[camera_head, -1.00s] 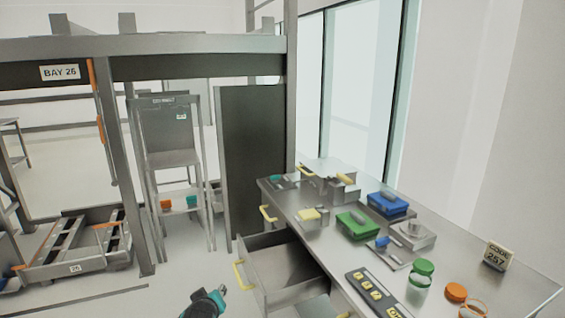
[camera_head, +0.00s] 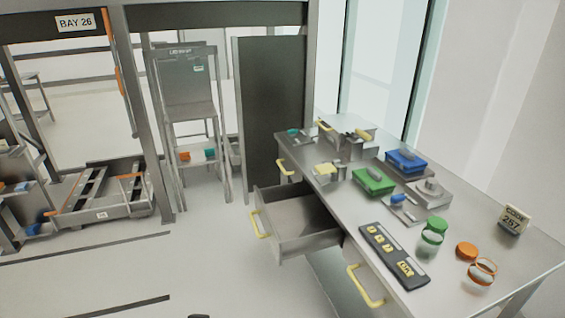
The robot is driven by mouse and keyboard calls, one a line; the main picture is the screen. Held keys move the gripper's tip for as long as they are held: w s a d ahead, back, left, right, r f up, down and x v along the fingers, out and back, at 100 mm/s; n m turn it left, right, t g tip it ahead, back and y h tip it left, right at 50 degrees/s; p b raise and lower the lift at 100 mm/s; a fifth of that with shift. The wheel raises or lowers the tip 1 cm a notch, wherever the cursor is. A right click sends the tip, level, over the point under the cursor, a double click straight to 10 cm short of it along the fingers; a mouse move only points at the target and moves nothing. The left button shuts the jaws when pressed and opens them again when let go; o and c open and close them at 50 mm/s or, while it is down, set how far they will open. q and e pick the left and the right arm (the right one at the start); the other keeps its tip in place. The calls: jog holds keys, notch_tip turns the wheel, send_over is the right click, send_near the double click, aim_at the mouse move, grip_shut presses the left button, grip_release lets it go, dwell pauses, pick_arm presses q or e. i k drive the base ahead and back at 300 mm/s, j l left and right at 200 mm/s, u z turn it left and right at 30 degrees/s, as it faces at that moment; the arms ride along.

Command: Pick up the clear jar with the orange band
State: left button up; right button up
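The clear jar with the orange band (camera_head: 482,272) stands on the grey workbench (camera_head: 452,290), near its front right part. The orange lid (camera_head: 466,250) lies just behind and left of it. A second clear jar (camera_head: 430,244) with a green lid (camera_head: 436,224) stands further left. Neither of my grippers can be made out. Only a small dark sliver shows at the bottom edge, left of centre, and I cannot tell what part it is.
A black button panel (camera_head: 393,256), green box (camera_head: 374,181), blue box (camera_head: 406,160) and code sign (camera_head: 514,219) are on the bench.

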aim_at(482, 273)
jog(key=z, duration=1.45)
jog(key=i+l+z, duration=0.4)
jog(key=i, duration=0.35)
jog(key=i+l+z, duration=0.25)
jog(key=i, duration=0.15)
